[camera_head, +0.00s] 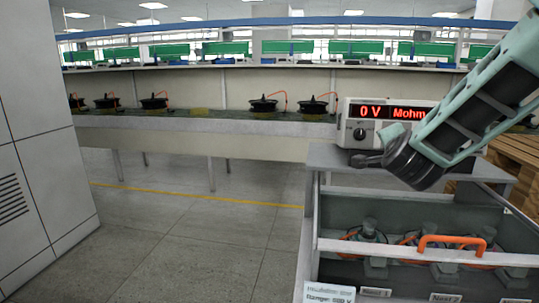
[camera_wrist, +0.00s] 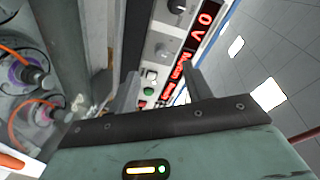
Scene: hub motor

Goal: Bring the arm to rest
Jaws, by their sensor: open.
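My arm (camera_head: 480,105) reaches in from the upper right in the head view. Its dark wrist end hangs in front of the tester, above the back of the cart. My gripper (camera_head: 368,160) points left there and looks small. In the wrist view its dark fingers stand apart with nothing seen between them, so my gripper (camera_wrist: 162,70) is open and empty. The tester (camera_head: 358,128) is a white box with a red display reading "0 V" and "Mohm"; its panel (camera_wrist: 160,60) also fills the middle of the wrist view. I cannot tell whether the gripper touches it.
The cart's tray (camera_head: 335,245) holds several hub motors (camera_head: 368,232) with orange cables, behind an orange handle (camera_head: 450,240). A long bench (camera_head: 215,125) with more motors stands behind. A grey cabinet (camera_head: 40,150) is at left. The floor between is clear.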

